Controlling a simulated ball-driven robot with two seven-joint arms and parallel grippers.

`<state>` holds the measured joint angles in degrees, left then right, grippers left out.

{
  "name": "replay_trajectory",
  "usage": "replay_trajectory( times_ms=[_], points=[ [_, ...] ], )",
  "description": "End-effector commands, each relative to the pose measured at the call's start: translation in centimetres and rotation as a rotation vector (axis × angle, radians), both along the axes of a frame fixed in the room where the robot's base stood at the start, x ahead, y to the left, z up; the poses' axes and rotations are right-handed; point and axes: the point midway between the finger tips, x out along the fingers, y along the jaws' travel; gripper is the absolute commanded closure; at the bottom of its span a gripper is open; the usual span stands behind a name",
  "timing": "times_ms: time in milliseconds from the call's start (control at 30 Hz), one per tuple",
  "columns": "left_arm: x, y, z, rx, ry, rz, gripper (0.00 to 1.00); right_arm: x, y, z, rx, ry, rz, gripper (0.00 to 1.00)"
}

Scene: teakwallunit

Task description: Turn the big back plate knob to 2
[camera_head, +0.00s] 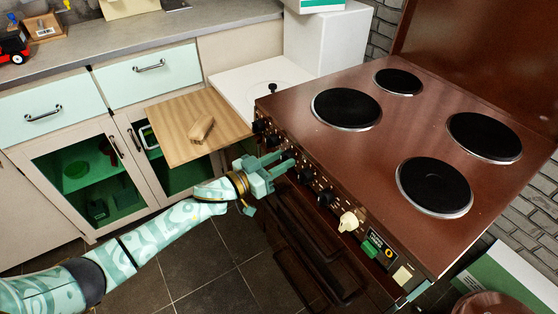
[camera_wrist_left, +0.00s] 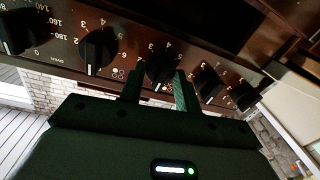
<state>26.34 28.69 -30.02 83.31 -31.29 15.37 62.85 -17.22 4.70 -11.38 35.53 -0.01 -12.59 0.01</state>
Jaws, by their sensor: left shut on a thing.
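The brown stove (camera_head: 330,150) has a row of black knobs along its front panel. The big back plate (camera_head: 484,137) is a black disc at the stove's right rear. My left gripper (camera_head: 285,163) reaches the panel from the left and is shut on a black knob near the middle of the row. In the left wrist view, my gripper's fingers (camera_wrist_left: 158,90) stand on either side of this gripped knob (camera_wrist_left: 160,66), with dial numbers printed around it. I cannot tell its exact setting. The right gripper is not in view.
Other black knobs (camera_wrist_left: 98,48) flank the gripped one closely. A cream knob (camera_head: 348,221) sits farther right on the panel. A wooden board (camera_head: 180,120) with a small wooden piece on it juts out left of the stove. Open floor (camera_head: 215,255) lies below the arm.

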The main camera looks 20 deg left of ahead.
Motion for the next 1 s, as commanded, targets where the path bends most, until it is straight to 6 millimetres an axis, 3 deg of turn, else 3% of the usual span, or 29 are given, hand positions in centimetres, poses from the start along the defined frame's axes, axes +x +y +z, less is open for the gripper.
replay_trajectory(
  times_ms=[1000],
  points=[
    [-0.03,0.02,-0.41,0.705,-0.547,0.0,0.9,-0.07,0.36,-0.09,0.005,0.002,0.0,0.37]
  ],
)
